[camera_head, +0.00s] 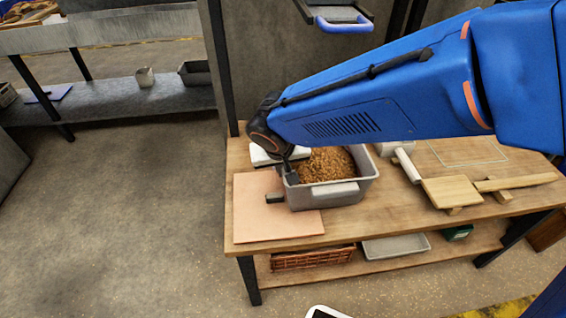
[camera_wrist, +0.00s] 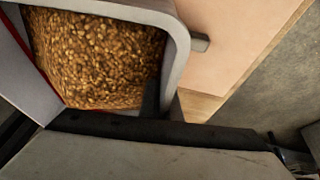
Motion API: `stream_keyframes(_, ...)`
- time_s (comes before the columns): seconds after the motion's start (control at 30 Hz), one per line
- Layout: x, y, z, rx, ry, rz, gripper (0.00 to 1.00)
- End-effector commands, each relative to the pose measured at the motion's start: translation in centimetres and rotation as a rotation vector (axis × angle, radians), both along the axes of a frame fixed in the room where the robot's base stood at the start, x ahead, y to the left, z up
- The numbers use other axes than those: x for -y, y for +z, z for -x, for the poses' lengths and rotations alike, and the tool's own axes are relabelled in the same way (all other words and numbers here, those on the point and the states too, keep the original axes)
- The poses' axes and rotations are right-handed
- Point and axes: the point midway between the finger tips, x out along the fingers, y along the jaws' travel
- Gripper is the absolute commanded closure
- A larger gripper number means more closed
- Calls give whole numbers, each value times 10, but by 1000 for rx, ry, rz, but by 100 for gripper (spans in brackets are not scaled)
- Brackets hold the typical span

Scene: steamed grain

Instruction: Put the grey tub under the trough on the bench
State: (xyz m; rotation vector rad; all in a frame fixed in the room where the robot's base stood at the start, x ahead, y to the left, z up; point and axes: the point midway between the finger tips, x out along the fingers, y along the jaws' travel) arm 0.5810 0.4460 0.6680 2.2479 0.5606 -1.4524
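A grey tub (camera_head: 366,176) full of golden-brown grain (camera_head: 326,164) is at the bench, overlapping the right edge of a pinkish board in the head view. It looks about level; I cannot tell whether its base touches the bench. My gripper (camera_head: 287,181) is at the tub's left wall, pointing down. In the wrist view the tub (camera_wrist: 176,50) fills the upper left, with dark finger parts on both sides of its wall, closed on it. The contact is partly hidden. A grey piece with a blue handle (camera_head: 344,24) hangs above the bench; I cannot tell whether it is the trough.
The pinkish board (camera_head: 262,222) lies at the bench's left end. A wooden paddle (camera_head: 451,191) and a pale roller (camera_head: 407,165) lie to the right. A brown basket (camera_head: 312,258) and a grey tray (camera_head: 396,247) are on the lower shelf. The floor to the left is clear.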

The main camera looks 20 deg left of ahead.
Motion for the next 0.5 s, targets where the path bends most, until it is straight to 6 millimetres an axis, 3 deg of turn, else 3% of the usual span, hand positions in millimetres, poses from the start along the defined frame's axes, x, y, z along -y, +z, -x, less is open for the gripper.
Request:
stream_keyframes(0.47,-1,-1,-1,4,1,-5,100)
stream_keyframes(0.5,-1,-3,0,1,0,-2,92)
